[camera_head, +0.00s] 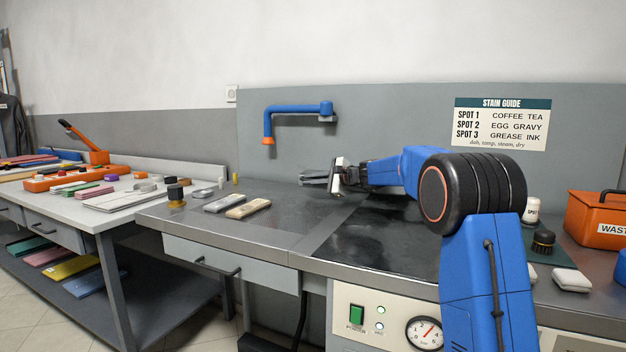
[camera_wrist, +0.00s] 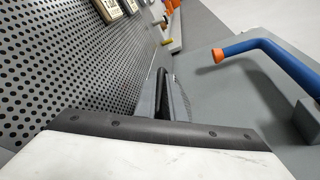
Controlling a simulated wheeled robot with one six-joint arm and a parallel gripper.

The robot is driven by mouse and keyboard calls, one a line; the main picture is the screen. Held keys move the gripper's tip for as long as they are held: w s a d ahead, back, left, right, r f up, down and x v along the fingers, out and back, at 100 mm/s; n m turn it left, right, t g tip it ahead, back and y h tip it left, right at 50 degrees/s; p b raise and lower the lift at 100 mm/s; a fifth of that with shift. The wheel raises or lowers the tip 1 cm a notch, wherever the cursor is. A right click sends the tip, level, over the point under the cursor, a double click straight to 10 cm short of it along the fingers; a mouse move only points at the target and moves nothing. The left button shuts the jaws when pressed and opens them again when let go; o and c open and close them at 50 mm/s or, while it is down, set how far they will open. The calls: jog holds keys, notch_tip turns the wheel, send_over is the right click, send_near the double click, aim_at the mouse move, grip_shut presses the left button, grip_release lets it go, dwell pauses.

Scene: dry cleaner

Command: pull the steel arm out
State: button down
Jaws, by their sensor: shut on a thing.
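My gripper (camera_head: 316,177) is shut at the back of the dark worktop, left of centre in the head view, with its fingers pointing left. In the wrist view its fingers (camera_wrist: 168,102) show beyond the white and black gripper body. They are closed on a narrow dark grey piece, which I take to be the steel arm. Most of that piece is hidden by the fingers and body, so its full shape and its mount cannot be made out. A blue wall arm (camera_head: 292,109) with an orange tip is fixed to the grey back panel above my gripper; it is apart from it.
A grey and a beige brush-like block (camera_head: 248,208) lie left of my gripper. An orange waste box (camera_head: 597,212), a white bottle (camera_head: 532,211) and a brush (camera_head: 543,241) stand at the right. The worktop's front middle is clear.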

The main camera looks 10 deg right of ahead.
jog(key=s+n+g, duration=0.1)
jog(key=s, duration=0.2)
jog(key=s+a+n+g+y, duration=0.1)
jog(key=s, duration=0.3)
jog(key=s+a+n+g+y, duration=0.1)
jog(key=s, duration=0.3)
jog(key=shift+s, duration=0.25)
jog(key=s+n+g, duration=0.1)
jog(key=s, duration=0.3)
jog(key=s+d+n+g+y, duration=0.1)
jog(key=s+g, duration=0.1)
jog(key=s, duration=0.2)
jog(key=s+n+g+y, duration=0.1)
jog(key=s, duration=0.3)
jog(key=shift+s+d+n, duration=0.2)
jog(key=shift+s+n, duration=0.1)
jog(key=shift+s, duration=0.1)
jog(key=shift+s+d+f+g, duration=0.1)
jog(key=shift+s+f+g, duration=0.05)
jog(key=shift+s+g, duration=0.25)
jog(key=c, duration=2.2)
grip_release()
jog(key=shift+s, duration=0.1)
jog(key=shift+o, duration=0.2)
jog(key=shift+d, duration=0.15)
jog(key=v, duration=1.7)
jog(key=shift+d+f, duration=0.2)
